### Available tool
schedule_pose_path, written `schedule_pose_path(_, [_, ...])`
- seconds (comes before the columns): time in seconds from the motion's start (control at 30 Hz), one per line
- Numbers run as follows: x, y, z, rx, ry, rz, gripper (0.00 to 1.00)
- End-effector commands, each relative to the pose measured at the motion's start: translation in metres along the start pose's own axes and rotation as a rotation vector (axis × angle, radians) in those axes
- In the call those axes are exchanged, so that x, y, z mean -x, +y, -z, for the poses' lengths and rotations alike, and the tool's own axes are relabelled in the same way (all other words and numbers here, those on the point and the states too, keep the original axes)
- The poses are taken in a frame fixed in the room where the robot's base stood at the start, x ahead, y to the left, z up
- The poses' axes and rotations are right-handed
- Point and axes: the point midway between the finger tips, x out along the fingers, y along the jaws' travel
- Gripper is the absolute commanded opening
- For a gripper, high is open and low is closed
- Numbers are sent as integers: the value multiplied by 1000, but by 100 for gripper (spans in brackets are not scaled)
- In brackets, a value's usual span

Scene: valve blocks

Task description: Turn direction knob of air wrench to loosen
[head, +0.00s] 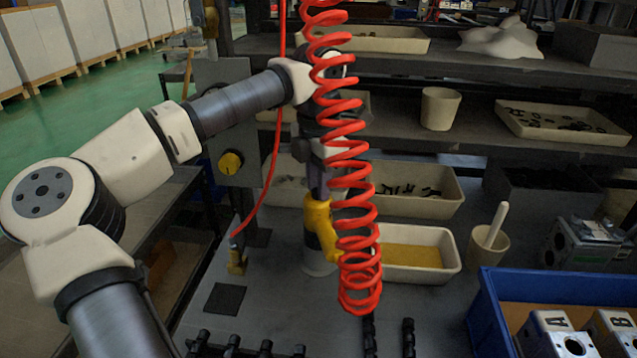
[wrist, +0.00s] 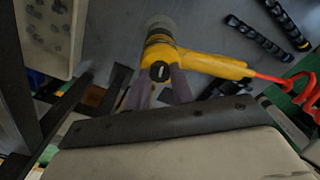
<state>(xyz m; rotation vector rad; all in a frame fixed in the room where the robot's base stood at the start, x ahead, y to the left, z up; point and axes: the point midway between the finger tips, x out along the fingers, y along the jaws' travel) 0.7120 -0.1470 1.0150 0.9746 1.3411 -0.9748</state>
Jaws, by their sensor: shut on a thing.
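The yellow air wrench (head: 319,222) stands with its dark nose down on the grey bench, its handle pointing right and down in the head view. In the wrist view the wrench (wrist: 205,64) has its handle to the right. Its dark round direction knob (wrist: 159,71), with a pale mark, faces the wrist camera. My gripper (head: 318,192) comes down from above onto the wrench's rear end. In the wrist view my gripper (wrist: 160,84) has a finger on each side of the knob end and is shut on the wrench there. The exact contact is hard to see.
A coiled red hose (head: 355,200) hangs in front of my gripper and partly hides it. Beige trays (head: 450,262) stand behind the wrench. A blue crate (head: 480,310) with valve blocks is at the right. Dark rods (head: 408,335) lie near the front. A shelf (head: 470,68) overhangs behind.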

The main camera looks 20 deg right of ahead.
Motion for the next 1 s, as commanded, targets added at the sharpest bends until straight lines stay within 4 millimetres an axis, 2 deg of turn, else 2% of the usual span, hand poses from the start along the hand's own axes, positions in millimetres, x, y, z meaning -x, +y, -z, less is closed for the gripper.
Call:
schedule_pose_path(0.3, [0, 0, 0, 84, 1, 0, 0])
schedule_pose_path(0.73, [0, 0, 0, 91, 2, 1, 0])
schedule_pose_path(0.77, [0, 0, 0, 91, 2, 1, 24])
schedule_pose_path(0.9, [0, 0, 0, 90, 1, 1, 42])
schedule_pose_path(1.0, [0, 0, 0, 90, 1, 1, 45])
